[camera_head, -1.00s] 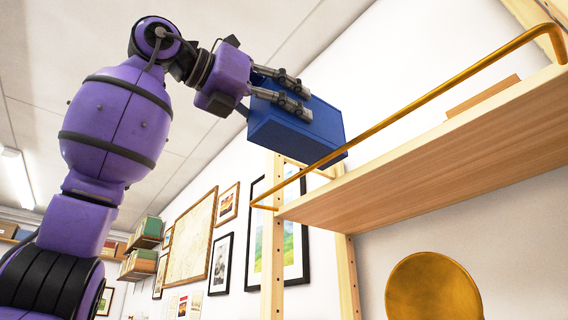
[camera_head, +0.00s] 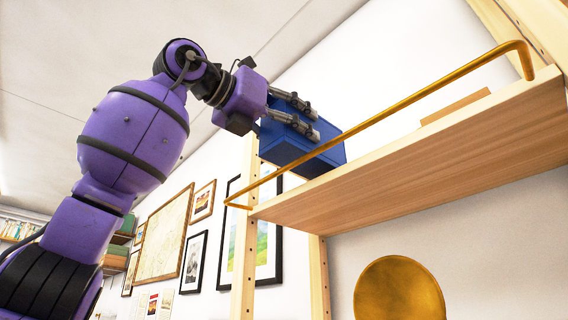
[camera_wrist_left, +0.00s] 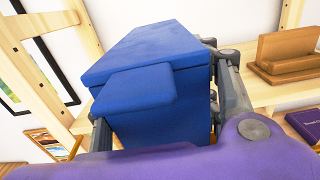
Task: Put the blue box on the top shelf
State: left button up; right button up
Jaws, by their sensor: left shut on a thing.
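The blue box (camera_head: 322,158) is held in my left gripper (camera_head: 294,118), which is shut on it. In the wrist view the blue box (camera_wrist_left: 150,55) fills the middle, with gripper fingers on both sides. The wooden top shelf (camera_head: 430,155) has a gold rail along its front edge. In the head view the box overlaps the shelf's left end, behind the rail's line; whether it touches the shelf is hidden. The shelf's upper face (camera_wrist_left: 275,92) shows to the right of the box in the wrist view. My right gripper is not in view.
The gold rail (camera_head: 400,106) runs along the shelf front. A brown wooden object (camera_wrist_left: 287,55) stands on the shelf, right of the box. Wooden uprights (camera_head: 243,240) frame the left end. A round gold object (camera_head: 400,290) is below the shelf. Framed prints (camera_head: 180,235) hang on the wall.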

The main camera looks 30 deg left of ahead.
pick_arm(q)
jog(key=shift+f+x, duration=0.2)
jog(key=shift+x, duration=3.3)
jog(key=shift+f+x, duration=0.15)
jog(key=shift+x, duration=3.4)
jog(key=shift+f, duration=0.6)
jog(key=o, duration=1.8)
jog(key=shift+o, duration=0.2)
jog(key=shift+f, duration=0.2)
jog(key=v, duration=1.2)
jog(key=shift+s+r, duration=0.1)
jog(key=shift+r, duration=0.05)
